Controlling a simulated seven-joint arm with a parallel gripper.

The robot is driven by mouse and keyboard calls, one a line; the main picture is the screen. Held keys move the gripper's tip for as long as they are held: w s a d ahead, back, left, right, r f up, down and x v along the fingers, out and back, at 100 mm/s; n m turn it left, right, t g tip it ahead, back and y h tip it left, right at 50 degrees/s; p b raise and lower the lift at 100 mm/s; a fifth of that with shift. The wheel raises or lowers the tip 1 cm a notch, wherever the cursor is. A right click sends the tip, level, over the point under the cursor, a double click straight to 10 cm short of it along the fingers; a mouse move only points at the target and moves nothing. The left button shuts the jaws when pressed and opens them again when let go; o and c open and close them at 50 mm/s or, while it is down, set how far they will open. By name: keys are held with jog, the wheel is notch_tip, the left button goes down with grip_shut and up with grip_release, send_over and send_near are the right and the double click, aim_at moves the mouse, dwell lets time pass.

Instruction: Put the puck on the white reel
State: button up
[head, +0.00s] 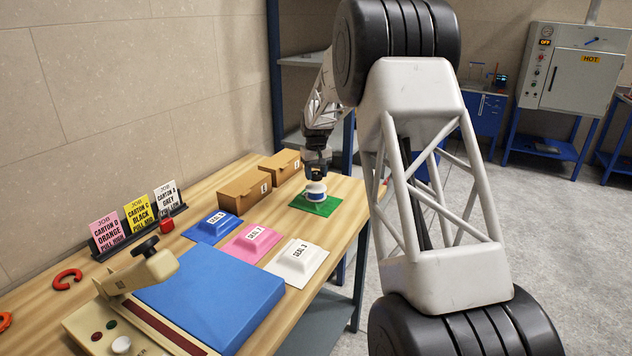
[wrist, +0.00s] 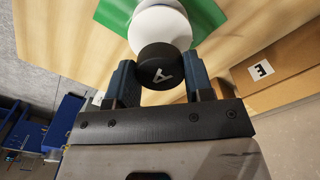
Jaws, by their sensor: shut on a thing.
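The black puck (wrist: 163,66), marked with a letter A, sits between the two fingers of my gripper (wrist: 161,82) in the wrist view. My gripper is shut on it. The white reel (wrist: 160,27) is directly beyond the puck, which partly covers it. In the head view the white reel (head: 316,189) stands upright on a green mat (head: 325,208), with a blue band round its middle. My gripper (head: 317,174) points down right above the reel. Whether the puck touches the reel's top I cannot tell.
Two brown cartons (head: 243,190) stand left of the mat; one, marked E, shows in the wrist view (wrist: 262,70). Blue, pink and white seal blocks (head: 252,240) lie nearer. A press with a blue pad (head: 215,300) fills the front. Job cards (head: 135,218) stand by the wall.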

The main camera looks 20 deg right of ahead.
aim_at(316, 173)
jog(key=shift+f, duration=1.6)
jog(key=shift+f, duration=0.1)
jog(key=o, duration=0.9)
notch_tip(316, 173, up, 12)
jog(key=shift+r, duration=0.1)
